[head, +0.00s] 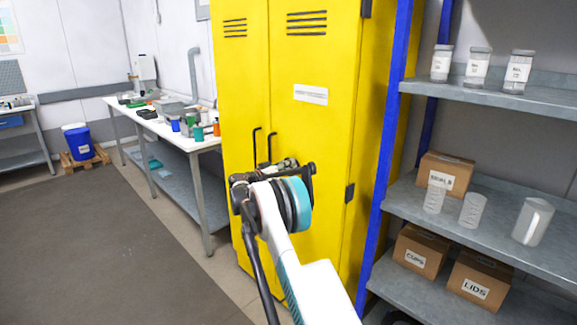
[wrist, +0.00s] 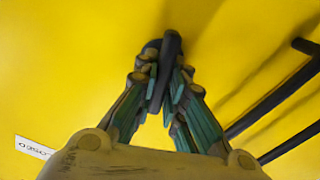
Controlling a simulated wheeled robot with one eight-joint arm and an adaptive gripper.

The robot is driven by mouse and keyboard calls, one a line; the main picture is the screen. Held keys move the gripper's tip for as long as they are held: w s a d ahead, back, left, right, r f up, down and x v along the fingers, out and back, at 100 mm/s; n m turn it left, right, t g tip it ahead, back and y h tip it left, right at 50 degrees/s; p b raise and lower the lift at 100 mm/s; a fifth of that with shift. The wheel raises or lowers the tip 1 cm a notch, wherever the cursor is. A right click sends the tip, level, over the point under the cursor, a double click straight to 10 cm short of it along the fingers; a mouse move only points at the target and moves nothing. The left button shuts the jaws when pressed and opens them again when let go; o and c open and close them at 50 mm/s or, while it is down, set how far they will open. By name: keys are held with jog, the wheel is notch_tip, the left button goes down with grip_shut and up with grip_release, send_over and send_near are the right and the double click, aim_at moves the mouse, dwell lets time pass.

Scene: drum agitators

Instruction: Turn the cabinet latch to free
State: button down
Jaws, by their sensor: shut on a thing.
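The yellow cabinet (head: 310,130) stands upright in front of me with its two doors shut. In the wrist view the cabinet latch (wrist: 172,48) is a dark, narrow lever on the yellow door face. My gripper (wrist: 165,78) is shut on this lever, with its green-padded fingers on either side. The lever points roughly up and down in that picture. In the head view my gripper (head: 278,168) is against the cabinet front, and my arm hides the latch.
Two black door handles (head: 257,145) sit just left of my gripper; they also show in the wrist view (wrist: 275,105). A small white label (wrist: 34,147) is on the door. A blue-posted shelf (head: 490,210) with boxes and jars stands close right. Open floor (head: 100,240) lies left.

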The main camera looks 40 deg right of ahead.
jog(key=n, duration=0.3)
jog(key=shift+w+n+p, duration=0.15)
jog(key=shift+n+p, duration=0.15)
jog(key=shift+n, duration=0.1)
jog(key=n, duration=0.3)
jog(key=shift+w+f+n, duration=0.1)
jog(key=shift+f+n, duration=0.05)
jog(key=shift+n, duration=0.15)
jog(key=n, duration=0.6)
jog(key=shift+f+p, duration=0.25)
jog(key=shift+p, duration=0.15)
jog(key=shift+n, duration=0.4)
jog(key=shift+a, duration=0.1)
jog(key=c, duration=1.6)
grip_release()
jog(key=shift+c, duration=0.2)
jog(key=a, duration=1.2)
jog(key=shift+s, duration=0.4)
